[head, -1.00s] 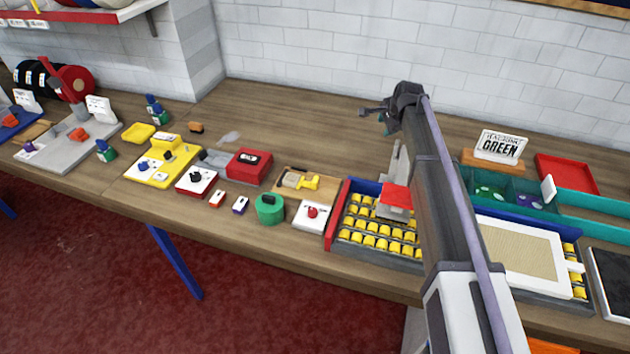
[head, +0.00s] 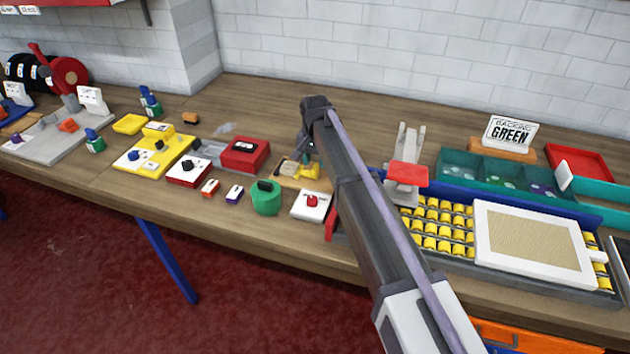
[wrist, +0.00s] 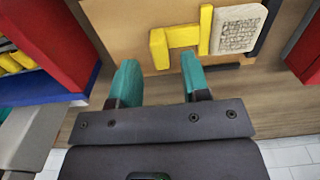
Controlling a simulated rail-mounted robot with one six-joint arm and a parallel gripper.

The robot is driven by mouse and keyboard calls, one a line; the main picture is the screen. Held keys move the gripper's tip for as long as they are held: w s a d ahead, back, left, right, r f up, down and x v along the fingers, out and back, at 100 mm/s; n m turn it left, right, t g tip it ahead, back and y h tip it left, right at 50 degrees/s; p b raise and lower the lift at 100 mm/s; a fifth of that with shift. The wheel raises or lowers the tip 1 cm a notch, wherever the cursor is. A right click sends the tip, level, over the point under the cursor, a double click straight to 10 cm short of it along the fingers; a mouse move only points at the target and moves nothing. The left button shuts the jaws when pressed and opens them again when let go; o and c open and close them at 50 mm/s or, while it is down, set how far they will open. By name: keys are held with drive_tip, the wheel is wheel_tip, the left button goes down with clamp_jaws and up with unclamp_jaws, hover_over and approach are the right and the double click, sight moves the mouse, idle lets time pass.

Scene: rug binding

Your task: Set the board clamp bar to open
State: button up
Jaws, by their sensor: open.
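The board (head: 287,184) is a small tan wooden panel on the bench, partly hidden behind my arm in the head view. It fills the upper middle of the wrist view (wrist: 125,22). A yellow bar piece (wrist: 181,37), which looks like the clamp bar, lies on it; its yellow end also shows in the head view (head: 308,173). A pale woven sample (wrist: 238,30) lies beside the yellow piece on the board. My gripper (wrist: 158,78) is open, with its teal fingers apart and empty, close to the board's edge and just short of the yellow piece.
A blue-and-red tray (head: 436,222) of yellow rollers stands to the right of the board, with a grey stand with a red top (head: 408,175) behind. A red box (head: 244,153) is at the left. A white base with red knob (head: 312,205) and green round piece (head: 266,198) sit in front.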

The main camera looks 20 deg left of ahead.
sight(315, 167)
wheel_tip(315, 167, down, 4)
drive_tip(key=shift+r+b, duration=0.15)
drive_tip(key=shift+b, duration=0.8)
drive_tip(key=shift+r, duration=0.1)
clamp_jaws()
